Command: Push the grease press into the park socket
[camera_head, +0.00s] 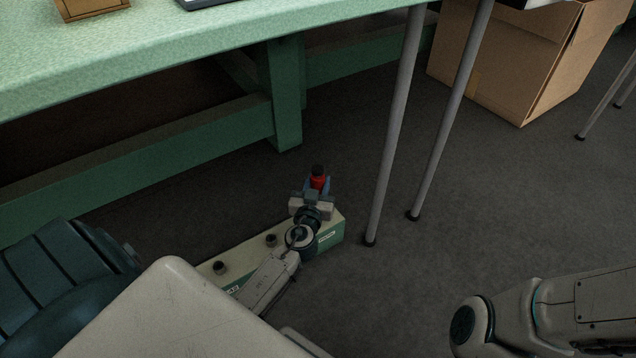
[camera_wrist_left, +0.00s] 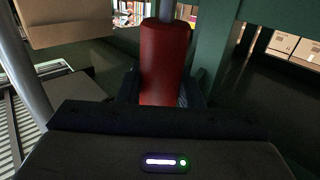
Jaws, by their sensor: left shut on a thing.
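The grease press, a red cylinder with a dark end (camera_head: 318,181), is between the fingers of my left gripper (camera_head: 317,189), which is shut on it. In the left wrist view the red body (camera_wrist_left: 164,62) stands between the dark fingers, with a grey rod above it. My left gripper is over the far end of a long cream-and-green block (camera_head: 331,237) on the floor. I cannot tell which part is the park socket, or whether the press touches one; the gripper and arm hide that area. My right gripper is out of view.
Dark round fittings (camera_head: 221,267) stand on the block's top. A green bench (camera_head: 180,50) with a leg (camera_head: 287,95) is behind. Thin grey legs (camera_head: 395,130) stand close to the right. A cardboard box (camera_head: 500,60) is at the back right.

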